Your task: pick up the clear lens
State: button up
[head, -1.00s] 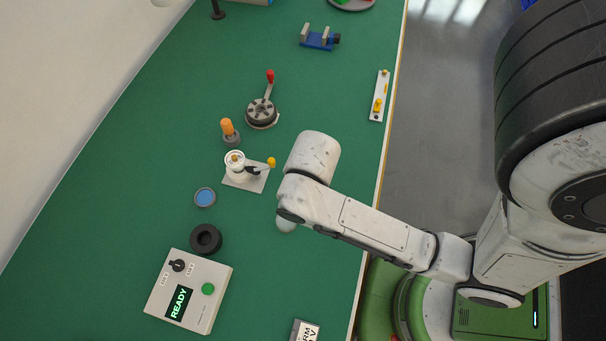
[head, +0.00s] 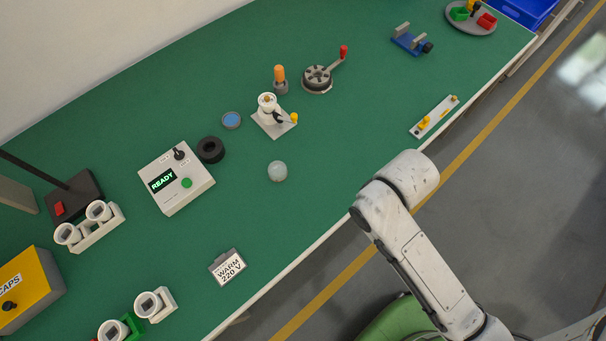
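The clear lens (head: 277,171) looks like a small pale, see-through dome. It lies on the green bench top (head: 330,140), right of the black ring and below the white lever fixture. Nothing touches it, and bare green surface surrounds it. My arm reaches in from the lower right, and its white outer links are right of the lens, over the bench's front edge. My gripper's fingers do not show in the head view, so their state is hidden.
Near the lens are a black ring (head: 210,150), a blue disc (head: 231,120), a white lever fixture (head: 273,118) and a control box reading READY (head: 176,180). A WARM 220 V sign (head: 228,267) stands in front. A yellow CAPS box (head: 25,287) is at left.

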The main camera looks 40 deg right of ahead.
aim_at(278, 169)
jog(key=k, duration=0.1)
jog(key=i+j+u, duration=0.45)
jog(key=i+j, duration=0.3)
